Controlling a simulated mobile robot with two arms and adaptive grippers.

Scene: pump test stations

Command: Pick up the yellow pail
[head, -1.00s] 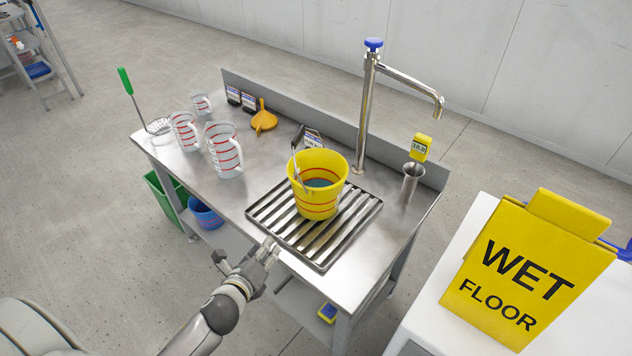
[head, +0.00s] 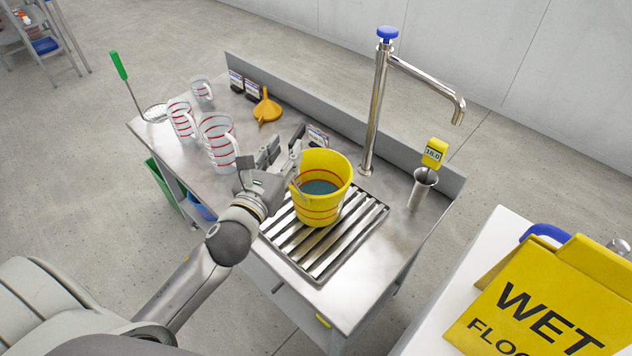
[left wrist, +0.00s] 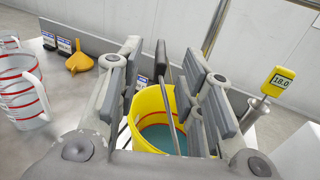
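The yellow pail (head: 322,205) with red bands stands upright on the slatted drain grate (head: 335,252) of the steel bench, with bluish liquid inside. My left gripper (head: 281,153) is at the pail's left rim in the head view. In the left wrist view my left gripper (left wrist: 163,62) is open, and the pail's raised handle with its dark grip (left wrist: 161,62) stands between the parted fingers. I see no finger closed on it. The pail (left wrist: 150,105) shows below and beyond the fingers. My right gripper is out of view.
A tall tap (head: 376,100) rises behind the grate. A steel cup (head: 421,188) with a yellow thermometer (head: 434,152) stands to the right. Measuring jugs (head: 219,142) and an orange funnel (head: 266,110) stand left. A yellow wet-floor sign (head: 530,310) is at lower right.

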